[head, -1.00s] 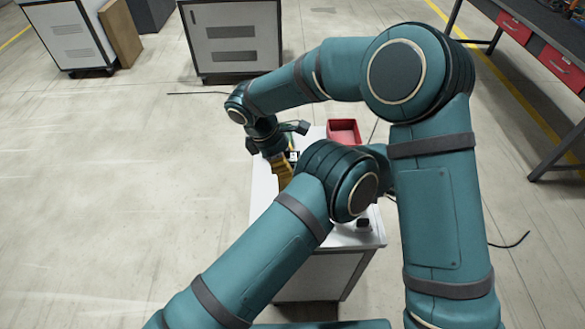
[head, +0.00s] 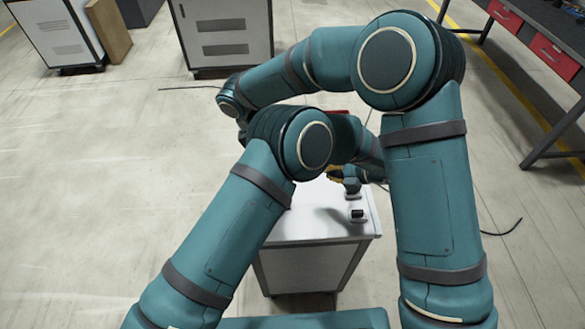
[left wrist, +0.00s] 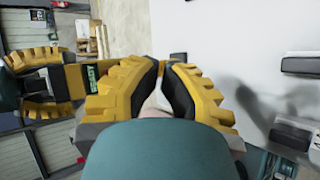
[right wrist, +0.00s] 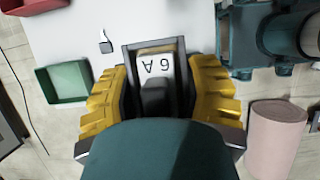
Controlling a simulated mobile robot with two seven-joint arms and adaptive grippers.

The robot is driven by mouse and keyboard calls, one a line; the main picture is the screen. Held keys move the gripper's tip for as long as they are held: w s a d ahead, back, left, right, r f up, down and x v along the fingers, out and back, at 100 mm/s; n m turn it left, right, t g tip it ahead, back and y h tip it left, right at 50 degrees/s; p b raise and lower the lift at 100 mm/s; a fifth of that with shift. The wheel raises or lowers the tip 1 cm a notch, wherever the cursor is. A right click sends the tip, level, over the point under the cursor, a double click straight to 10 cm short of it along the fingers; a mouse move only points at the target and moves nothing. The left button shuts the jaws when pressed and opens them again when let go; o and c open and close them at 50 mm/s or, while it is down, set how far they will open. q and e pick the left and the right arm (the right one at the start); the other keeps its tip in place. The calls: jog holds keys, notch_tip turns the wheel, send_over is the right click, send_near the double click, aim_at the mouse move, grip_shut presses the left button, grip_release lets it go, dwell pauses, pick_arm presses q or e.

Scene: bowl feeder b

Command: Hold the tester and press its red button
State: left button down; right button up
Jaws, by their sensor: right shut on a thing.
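The tester (right wrist: 156,66) is a dark-framed device with a white face marked "6 A", upside down in the right wrist view. My right gripper (right wrist: 158,88) is shut on it, with a yellow finger on each side. In the left wrist view the tester (left wrist: 90,76) shows a small green label, held by the right gripper at the left. In the head view the left gripper (head: 334,174) is partly hidden; the right one is hidden behind my left elbow.
A white-topped table (head: 310,215) carries small black fixtures (head: 358,214) near its right edge. A red bin (head: 338,112) is mostly hidden behind my arm; a green bin (right wrist: 66,82) shows in the right wrist view. Grey cabinets (head: 222,35) stand behind on open floor.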

pick_arm(q)
jog(key=a, duration=0.6)
jog(key=shift+a, duration=0.15)
dwell(1.4)
jog(key=shift+a, duration=0.25)
jog(key=shift+w+a+r, duration=0.15)
jog(key=shift+a, duration=0.65)
pick_arm(e)
jog(key=shift+d+f, duration=0.15)
jog(key=shift+d, duration=0.05)
dwell(0.7)
pick_arm(q)
jog(key=shift+d, duration=0.1)
pick_arm(e)
jog(key=shift+s+a, duration=0.1)
jog(key=shift+s, duration=0.05)
pick_arm(q)
jog(key=shift+d, duration=1.05)
jog(key=shift+d, duration=0.15)
pick_arm(e)
jog(key=shift+a, duration=0.1)
